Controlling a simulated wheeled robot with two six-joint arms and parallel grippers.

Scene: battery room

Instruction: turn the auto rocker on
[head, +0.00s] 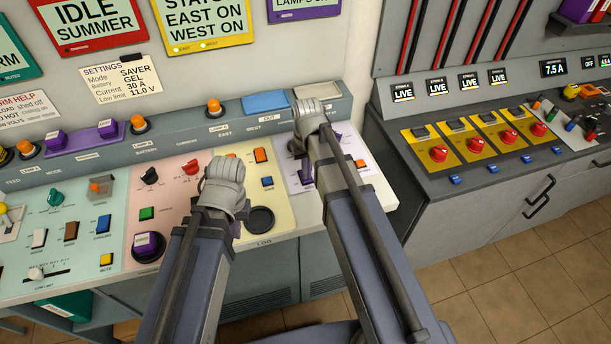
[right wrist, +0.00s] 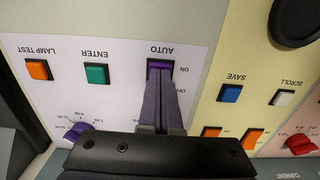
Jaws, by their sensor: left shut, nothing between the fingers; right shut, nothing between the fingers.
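The auto rocker (right wrist: 160,65) is a purple rocker in a dark frame on a pale lilac panel, under the printed word AUTO, in the right wrist view. That view is upside down, with ON printed beside the rocker's upper end and OFF lower down. My right gripper (right wrist: 161,85) is shut and empty, its fingertips at the rocker and overlapping it. I cannot tell whether they touch, and they hide part of it. In the head view my right gripper (head: 303,148) is over the lilac panel. My left gripper (head: 222,172) is shut and empty above the cream panel.
Close to the rocker are a green ENTER button (right wrist: 96,74), an orange LAMP TEST button (right wrist: 38,69), a purple knob (right wrist: 78,130) and a blue SAVE button (right wrist: 230,93). A second console (head: 480,190) with red knobs stands to the right.

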